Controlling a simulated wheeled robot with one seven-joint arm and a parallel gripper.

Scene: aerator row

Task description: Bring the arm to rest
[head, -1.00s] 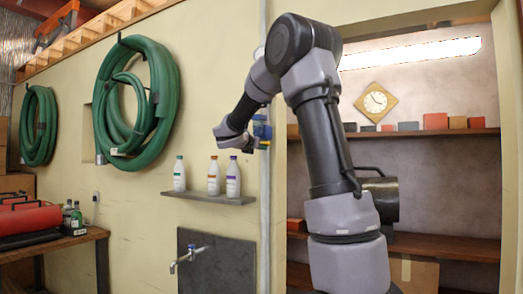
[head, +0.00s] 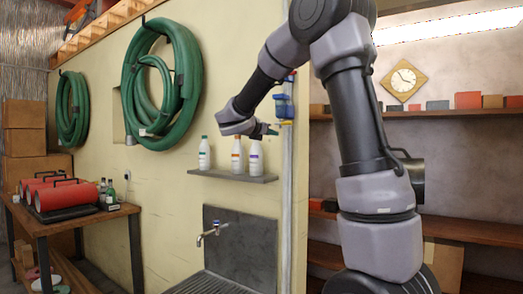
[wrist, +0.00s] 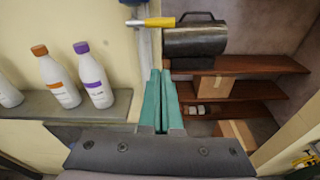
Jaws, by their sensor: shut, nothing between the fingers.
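My gripper shows in the wrist view (wrist: 159,102), its two green fingers together with nothing between them. In the head view my gripper (head: 267,130) is at the end of my bent arm, in front of the wall above the bottle shelf. Three white bottles stand on that shelf: one with a green cap (head: 204,154), one with an orange cap (head: 237,156) and one with a purple cap (head: 256,158). In the wrist view the orange-capped bottle (wrist: 57,78) and the purple-capped bottle (wrist: 93,77) are left of the fingers, apart from them.
A small wall shelf (head: 232,176) holds the bottles above a tap (head: 211,233) and dark sink (head: 240,240). Green hoses (head: 187,85) hang left. Wooden shelves (head: 455,237) fill the alcove on the right.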

